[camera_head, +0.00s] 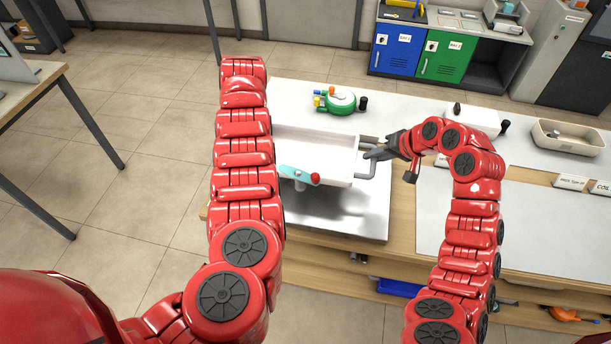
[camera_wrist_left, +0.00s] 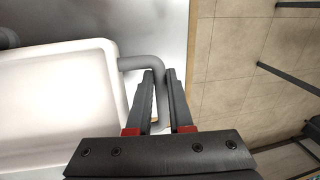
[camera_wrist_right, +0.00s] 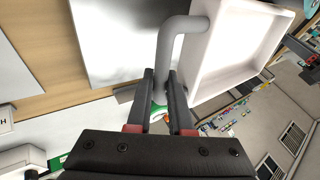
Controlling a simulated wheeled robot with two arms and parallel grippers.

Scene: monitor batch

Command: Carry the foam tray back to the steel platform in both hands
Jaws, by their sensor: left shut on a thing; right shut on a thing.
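The foam tray (camera_head: 322,148) is a white, shallow, open tray with grey bar handles. It is over the steel platform (camera_head: 352,222), a shiny plate on the bench; whether it touches the plate I cannot tell. My right gripper (camera_head: 374,153) is shut on the right handle, also seen in the right wrist view (camera_wrist_right: 163,75) beside the tray (camera_wrist_right: 228,45). My left gripper (camera_wrist_left: 161,73) is shut on the other handle, beside the tray (camera_wrist_left: 55,100). In the head view my left arm hides that gripper and the tray's left end.
A teal bar with a red ball (camera_head: 315,178) stands at the tray's near side. A green round device (camera_head: 341,102) is behind the tray. A beige bin (camera_head: 568,138) is at right. Blue (camera_head: 396,50) and green cabinets (camera_head: 446,57) stand at the back. Open floor lies left.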

